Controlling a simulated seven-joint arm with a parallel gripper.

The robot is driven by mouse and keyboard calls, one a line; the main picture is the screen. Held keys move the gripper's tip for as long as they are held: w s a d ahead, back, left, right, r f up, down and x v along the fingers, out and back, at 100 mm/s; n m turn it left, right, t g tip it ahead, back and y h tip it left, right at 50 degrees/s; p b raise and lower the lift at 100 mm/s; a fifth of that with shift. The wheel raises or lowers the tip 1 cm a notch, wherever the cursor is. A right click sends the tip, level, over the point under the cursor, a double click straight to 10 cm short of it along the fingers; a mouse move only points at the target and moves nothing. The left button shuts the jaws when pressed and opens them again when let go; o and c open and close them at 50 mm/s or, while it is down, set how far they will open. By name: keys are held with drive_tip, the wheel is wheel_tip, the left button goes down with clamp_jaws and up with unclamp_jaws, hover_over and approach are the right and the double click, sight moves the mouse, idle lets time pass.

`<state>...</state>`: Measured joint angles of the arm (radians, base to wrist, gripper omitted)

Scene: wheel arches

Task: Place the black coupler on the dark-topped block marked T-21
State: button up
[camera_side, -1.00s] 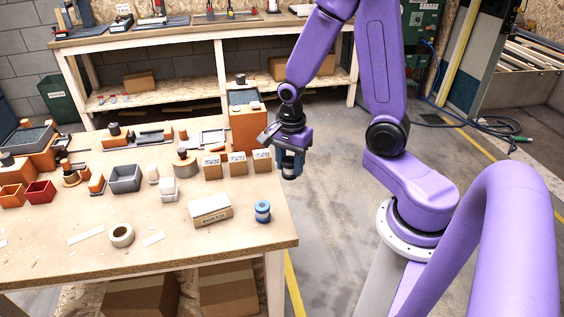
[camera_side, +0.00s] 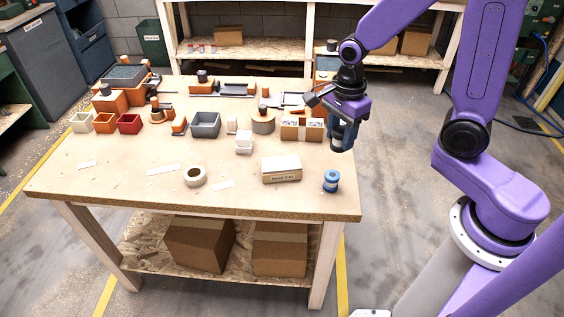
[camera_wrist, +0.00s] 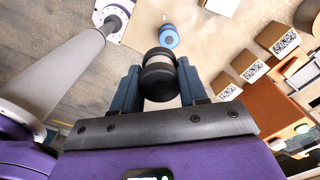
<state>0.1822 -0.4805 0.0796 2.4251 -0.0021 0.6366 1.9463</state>
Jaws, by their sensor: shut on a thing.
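My gripper (camera_side: 343,140) is shut on the black coupler, a short black cylinder with a grey band. The coupler (camera_wrist: 158,75) sits between the blue fingers in the wrist view. In the side view my gripper hangs by the table's right edge, right of the small labelled boxes. An orange block with a dark top (camera_side: 326,64) stands at the back right, partly hidden behind my arm. Another dark-topped orange block (camera_side: 124,75) is at the far left. I cannot read T-21 on either. A pale box (camera_side: 282,171) near the front has printing too small to read surely.
A blue spool (camera_side: 331,181) stands near the right front corner. Small boxes with labels (camera_side: 302,130) stand left of my gripper. A tape roll (camera_side: 195,177), a grey bin (camera_side: 205,124) and small orange and red bins are farther left. The front left tabletop is mostly clear.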

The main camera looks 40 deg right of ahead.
drive_tip(key=a+r, duration=0.1)
drive_tip(key=a, duration=0.2)
hover_over(281, 163)
drive_tip(key=f, duration=0.9)
drive_tip(key=shift+s+d, duration=0.1)
drive_tip(key=shift+s, duration=0.2)
drive_tip(key=shift+w+f, duration=0.3)
drive_tip(key=shift+f, duration=1.6)
drive_tip(key=shift+f, duration=0.1)
drive_tip(key=o, duration=1)
